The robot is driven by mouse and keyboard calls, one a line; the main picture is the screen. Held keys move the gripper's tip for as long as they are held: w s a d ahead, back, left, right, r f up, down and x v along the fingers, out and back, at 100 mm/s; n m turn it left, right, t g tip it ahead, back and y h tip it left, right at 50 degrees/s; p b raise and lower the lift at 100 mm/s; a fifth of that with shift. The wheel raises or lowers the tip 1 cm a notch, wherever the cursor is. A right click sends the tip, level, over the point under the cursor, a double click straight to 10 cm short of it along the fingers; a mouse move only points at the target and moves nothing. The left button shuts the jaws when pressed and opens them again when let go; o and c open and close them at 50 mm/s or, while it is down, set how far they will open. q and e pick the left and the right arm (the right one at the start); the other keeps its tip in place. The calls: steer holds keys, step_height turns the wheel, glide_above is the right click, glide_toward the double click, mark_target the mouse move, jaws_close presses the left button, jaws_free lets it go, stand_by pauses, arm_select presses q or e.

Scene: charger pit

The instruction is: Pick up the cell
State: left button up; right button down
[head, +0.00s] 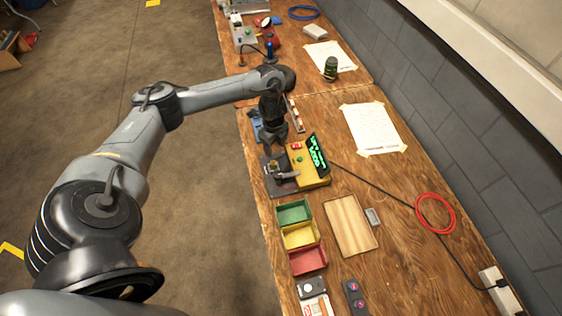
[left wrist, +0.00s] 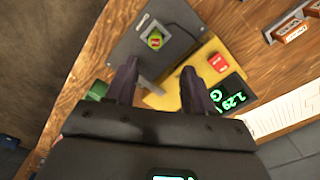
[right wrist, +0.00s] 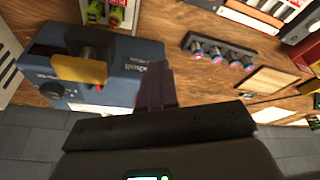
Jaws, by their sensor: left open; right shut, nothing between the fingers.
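The plate also shows in the head view (head: 283,187), attached to or against a yellow tester (head: 310,172) with a lit green display. My left gripper (left wrist: 157,78) is open and empty, its fingers short of the cell in that view. In the head view the left gripper (head: 277,146) hangs just over the plate's far end. My right gripper (right wrist: 155,88) is shut and empty, outside the head view. Two green cells (right wrist: 105,13) lie in a tray in the right wrist view.
Green (head: 293,213), yellow (head: 299,236) and red (head: 308,261) bins stand nearer me, beside a wooden board (head: 351,225). A blue device (right wrist: 125,85) with a yellow lever is close to my right gripper. A black cable crosses the bench.

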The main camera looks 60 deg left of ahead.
mark_target(273, 163)
arm_select(q)
steer(key=f, duration=0.2)
steer(key=s+f+b, duration=0.1)
steer(key=f, duration=0.1)
steer(key=shift+w+f, duration=0.1)
steer(key=shift+f, duration=0.6)
step_height(273, 163, down, 5)
steer(key=shift+r+b, duration=0.1)
steer(key=shift+b, duration=0.55)
jaws_close()
arm_select(e)
steer(key=f, duration=0.3)
steer(key=shift+s, duration=0.4)
